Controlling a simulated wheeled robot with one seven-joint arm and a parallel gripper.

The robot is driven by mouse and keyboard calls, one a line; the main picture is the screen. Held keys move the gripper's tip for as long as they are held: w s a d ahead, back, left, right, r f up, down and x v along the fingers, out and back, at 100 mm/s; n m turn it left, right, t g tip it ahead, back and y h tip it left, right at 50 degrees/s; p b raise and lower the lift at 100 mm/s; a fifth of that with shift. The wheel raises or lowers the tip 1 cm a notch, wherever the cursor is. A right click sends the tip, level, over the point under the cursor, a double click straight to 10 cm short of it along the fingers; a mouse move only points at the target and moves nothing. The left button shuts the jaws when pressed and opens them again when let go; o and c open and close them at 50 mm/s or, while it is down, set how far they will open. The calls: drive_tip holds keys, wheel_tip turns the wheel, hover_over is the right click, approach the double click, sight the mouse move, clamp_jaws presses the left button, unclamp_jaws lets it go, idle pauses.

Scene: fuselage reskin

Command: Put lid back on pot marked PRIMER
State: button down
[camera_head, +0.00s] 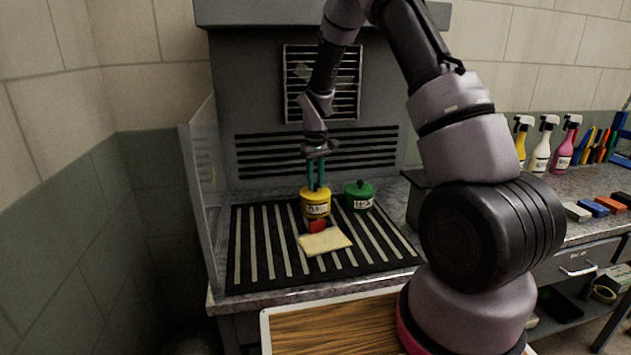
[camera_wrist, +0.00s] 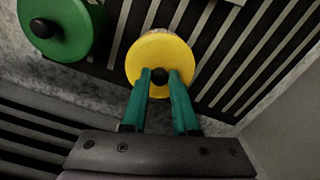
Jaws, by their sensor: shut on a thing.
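The yellow pot (camera_head: 315,208) stands on the striped mat and has a white label, whose lettering is too small to read surely. A yellow lid (camera_wrist: 160,52) with a black knob (camera_wrist: 160,76) covers the top of the pot in the wrist view. My gripper (camera_head: 316,187) points down over the yellow pot. Its teal fingers, seen in the wrist view (camera_wrist: 160,77), are shut on the black knob of the lid. The lid looks on or very near the pot's rim; I cannot tell if it is fully seated.
A green pot (camera_head: 360,195) with its lid on stands close to the right. A red block (camera_head: 317,226) and a cream cloth (camera_head: 325,241) lie in front on the striped mat (camera_head: 262,270). A clear side panel (camera_head: 201,170) bounds the left; a vented wall stands behind.

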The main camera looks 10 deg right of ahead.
idle(0.3)
drive_tip(key=shift+c, duration=0.6)
unclamp_jaws()
drive_tip(key=shift+r, duration=3.5)
clamp_jaws()
